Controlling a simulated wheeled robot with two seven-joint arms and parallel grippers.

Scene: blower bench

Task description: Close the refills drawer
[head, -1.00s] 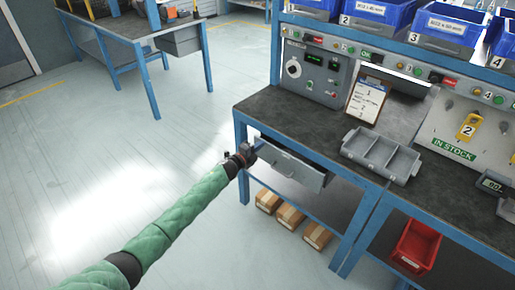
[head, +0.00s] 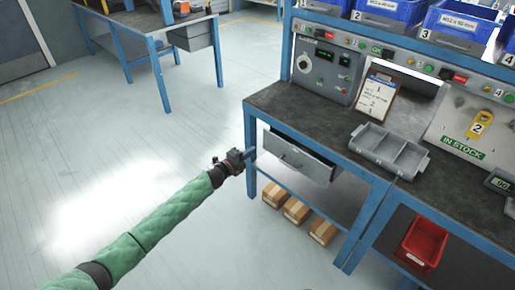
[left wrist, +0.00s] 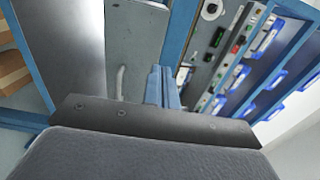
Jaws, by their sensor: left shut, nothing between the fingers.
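A grey drawer (head: 318,172) under the left end of the workbench stands partly open in the head view. Its front carries a small handle, and no label on it is readable. My left gripper (head: 249,154) is shut and empty, just left of the drawer front, near the blue corner leg. In the left wrist view its blue fingers (left wrist: 166,86) are together, and a grey panel (left wrist: 136,38) with a pale handle (left wrist: 120,82), likely the drawer front, lies beside them. I cannot tell whether they touch it. My right gripper is not in view.
The blue bench leg (head: 251,180) stands close to my left gripper. Cardboard boxes (head: 297,210) and a red bin (head: 421,245) are on the lower shelf. A grey divided tray (head: 389,150) and a clipboard (head: 378,97) are on the worktop. Open floor lies to the left.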

